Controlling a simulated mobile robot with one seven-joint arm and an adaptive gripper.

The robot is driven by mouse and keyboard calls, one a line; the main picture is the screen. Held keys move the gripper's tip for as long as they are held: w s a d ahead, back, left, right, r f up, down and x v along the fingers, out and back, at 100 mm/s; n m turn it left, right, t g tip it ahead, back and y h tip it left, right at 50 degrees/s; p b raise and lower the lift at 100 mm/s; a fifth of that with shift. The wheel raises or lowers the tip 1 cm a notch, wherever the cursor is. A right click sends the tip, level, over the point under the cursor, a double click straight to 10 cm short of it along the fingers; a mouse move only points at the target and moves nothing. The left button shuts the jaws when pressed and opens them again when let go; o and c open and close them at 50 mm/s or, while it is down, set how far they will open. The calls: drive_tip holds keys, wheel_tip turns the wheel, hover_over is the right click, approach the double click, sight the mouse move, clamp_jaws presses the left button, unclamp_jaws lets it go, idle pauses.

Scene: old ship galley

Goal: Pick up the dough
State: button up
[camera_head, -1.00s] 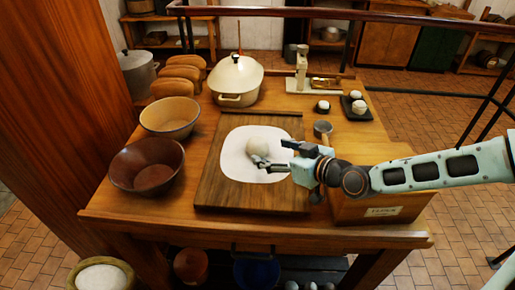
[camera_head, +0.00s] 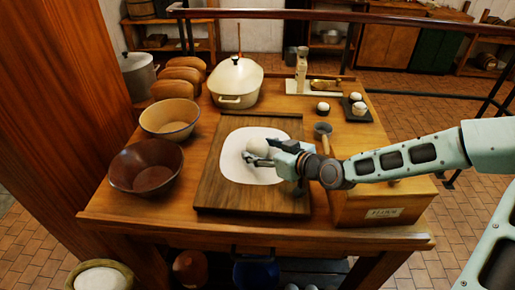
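The dough (camera_head: 257,145) is a small, pale, round ball on the white floury patch (camera_head: 238,172) in the middle of the wooden board (camera_head: 216,192). My gripper (camera_head: 256,158) comes in from the right, with its fingers low at the near side of the ball. The fingers partly cover the ball's lower edge. They look spread, but whether they touch the dough is too small to tell.
A dark brown bowl (camera_head: 165,180) and a cream bowl (camera_head: 169,113) stand left of the board. Loaves (camera_head: 172,90) and a lidded pot (camera_head: 238,95) are behind. A scale (camera_head: 303,86) stands at the back right. A wooden flour box (camera_head: 362,213) sits under my arm at the right.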

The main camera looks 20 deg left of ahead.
sight(256, 138)
drive_tip(key=c, duration=1.1)
drive_tip(key=shift+r, duration=0.55)
wheel_tip(256, 138, up, 2)
drive_tip(key=shift+r+p, duration=0.2)
drive_tip(key=shift+p, duration=0.1)
drive_tip(key=s+d+r+b, duration=0.5)
drive_tip(key=s+r, duration=0.4)
drive_tip(key=s, duration=0.3)
drive_tip(key=shift+s+d+r, duration=0.25)
drive_tip(key=shift+s+d, duration=0.1)
